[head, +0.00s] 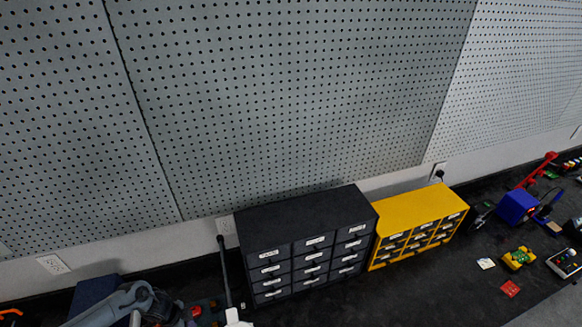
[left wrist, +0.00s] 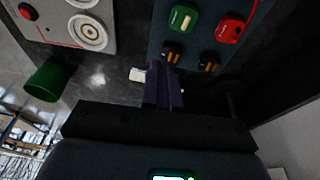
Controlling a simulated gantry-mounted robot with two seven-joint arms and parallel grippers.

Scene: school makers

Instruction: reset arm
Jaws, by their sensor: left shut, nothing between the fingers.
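My left gripper (left wrist: 164,70) shows in the left wrist view with its two dark fingers together and nothing between them. Its fingertips point toward the dark bench top, close to a blue-grey panel (left wrist: 183,55) with green and red parts. I cannot tell whether they touch it. In the head view a grey jointed arm link (head: 125,303) enters at the bottom left, but no gripper can be made out there. My right gripper is in neither view.
A black drawer cabinet (head: 297,222) and a yellow one (head: 418,212) stand against the pegboard wall (head: 290,95). A blue box (head: 516,206) and small electronics crowd the right. A green cup (left wrist: 45,82) and a grey dial box (left wrist: 105,12) are near my left gripper.

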